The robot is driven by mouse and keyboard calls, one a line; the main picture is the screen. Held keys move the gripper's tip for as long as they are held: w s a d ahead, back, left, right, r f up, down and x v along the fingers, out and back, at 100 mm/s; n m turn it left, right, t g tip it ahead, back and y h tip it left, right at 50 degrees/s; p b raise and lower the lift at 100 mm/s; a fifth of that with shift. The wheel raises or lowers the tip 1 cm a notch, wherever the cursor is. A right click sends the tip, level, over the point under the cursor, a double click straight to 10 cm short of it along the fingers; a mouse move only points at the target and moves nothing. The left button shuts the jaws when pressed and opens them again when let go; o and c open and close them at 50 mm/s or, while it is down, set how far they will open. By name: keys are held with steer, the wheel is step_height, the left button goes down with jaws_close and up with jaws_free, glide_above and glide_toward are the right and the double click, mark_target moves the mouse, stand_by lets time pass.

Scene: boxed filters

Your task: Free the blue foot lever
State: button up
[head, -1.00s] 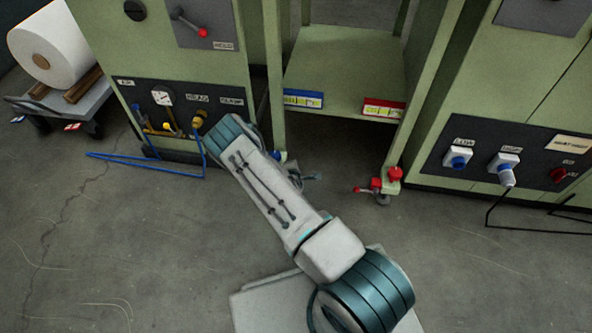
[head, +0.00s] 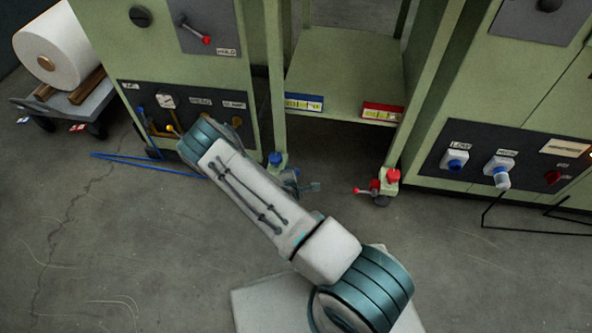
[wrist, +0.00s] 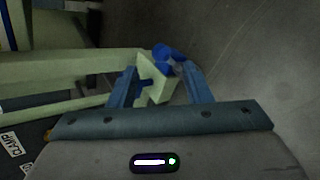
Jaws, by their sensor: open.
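A green stand (head: 345,75) has a blue-marked foot at its front left leg. The foot's blue knob (head: 275,158) shows beside my arm in the head view; the lower foot is partly hidden by the arm. In the wrist view, blue parts of the foot (wrist: 165,54) lie between and just past my fingertips, with a smaller blue piece (wrist: 146,83) on the pale green foot block (wrist: 158,88). I cannot tell surely which blue piece is the lever. My gripper (wrist: 160,72) is open, its fingers either side of the foot; contact is unclear.
A matching foot with a red knob (head: 393,176) and red lever (head: 363,190) stands at the right leg. Green cabinets with control panels flank the stand. A blue hose (head: 140,162) lies on the left floor, a black cable (head: 520,229) on the right.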

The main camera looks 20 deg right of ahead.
steer(key=p+v, duration=0.1)
steer(key=v, duration=0.4)
steer(key=shift+w, duration=0.1)
stand_by(0.3)
